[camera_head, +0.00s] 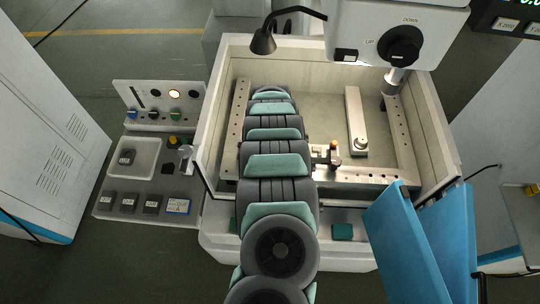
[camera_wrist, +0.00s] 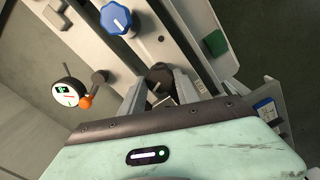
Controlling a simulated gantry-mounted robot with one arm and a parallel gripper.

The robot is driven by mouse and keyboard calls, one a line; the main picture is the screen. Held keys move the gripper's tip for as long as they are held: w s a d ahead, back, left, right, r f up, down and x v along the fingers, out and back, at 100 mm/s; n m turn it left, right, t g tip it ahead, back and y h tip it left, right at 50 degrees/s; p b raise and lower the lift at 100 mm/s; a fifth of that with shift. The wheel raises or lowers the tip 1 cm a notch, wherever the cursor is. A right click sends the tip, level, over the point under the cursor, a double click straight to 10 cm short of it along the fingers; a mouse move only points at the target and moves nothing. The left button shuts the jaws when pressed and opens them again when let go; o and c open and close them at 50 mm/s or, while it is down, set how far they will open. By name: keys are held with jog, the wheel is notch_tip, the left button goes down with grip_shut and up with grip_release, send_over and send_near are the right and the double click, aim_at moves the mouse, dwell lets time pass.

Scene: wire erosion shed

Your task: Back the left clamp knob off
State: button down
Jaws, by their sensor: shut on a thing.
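In the wrist view, my gripper (camera_wrist: 160,92) has its two pale fingers on either side of a dark round knob (camera_wrist: 159,73) with a light pointer mark. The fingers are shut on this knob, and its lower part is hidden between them. I take it as the left clamp knob, but the head view does not confirm this, because my arm covers my gripper and that part of the tank. In the head view, another clamp bar (camera_head: 355,110) with a round knob (camera_head: 361,144) lies to the right of my arm.
A blue knob (camera_wrist: 117,18) and a dial gauge (camera_wrist: 69,92) with an orange ball (camera_wrist: 86,102) are close to my gripper. The tank wall (camera_head: 427,125) surrounds the work area. A lamp (camera_head: 263,41) and machine head (camera_head: 398,30) overhang it. A blue door (camera_head: 393,240) stands front right.

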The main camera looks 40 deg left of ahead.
jog(key=shift+n, duration=0.8)
jog(key=c, duration=0.9)
grip_release()
notch_tip(320, 180, up, 11)
jog(key=b, duration=0.2)
jog(key=shift+f, duration=0.1)
